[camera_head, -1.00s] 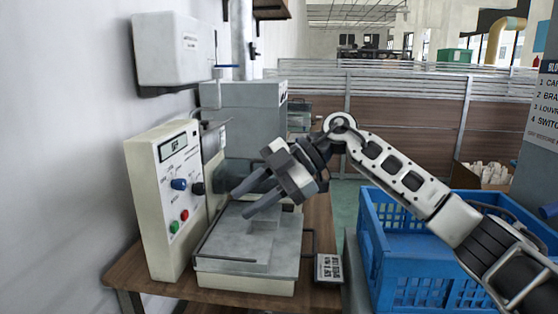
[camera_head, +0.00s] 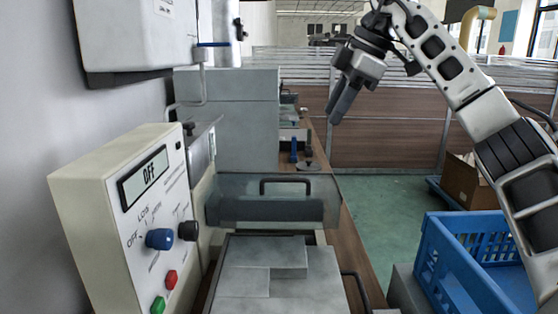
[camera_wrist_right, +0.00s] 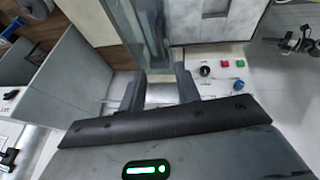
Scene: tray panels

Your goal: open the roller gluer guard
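The roller gluer's guard (camera_head: 325,190) is a see-through panel with a dark bar handle (camera_head: 286,181). It stands raised at the back of the grey bed (camera_head: 245,282), in front of the dark roller (camera_head: 250,212). My right gripper (camera_head: 336,112) is above and behind the guard, clear of it. Its two fingers are apart in the right wrist view (camera_wrist_right: 160,88), with nothing clearly held between them. The control box (camera_head: 100,205) at left reads OFF, with a blue knob (camera_head: 159,239), red button (camera_head: 171,280) and green button (camera_head: 158,305). My left gripper is not in view.
A white wall box (camera_head: 135,35) hangs above the controls. A grey cabinet (camera_head: 225,115) stands behind the gluer. A blue crate (camera_head: 455,265) is at right, with a cardboard box (camera_head: 463,180) beyond. Green floor (camera_head: 375,220) is open between bench and crate.

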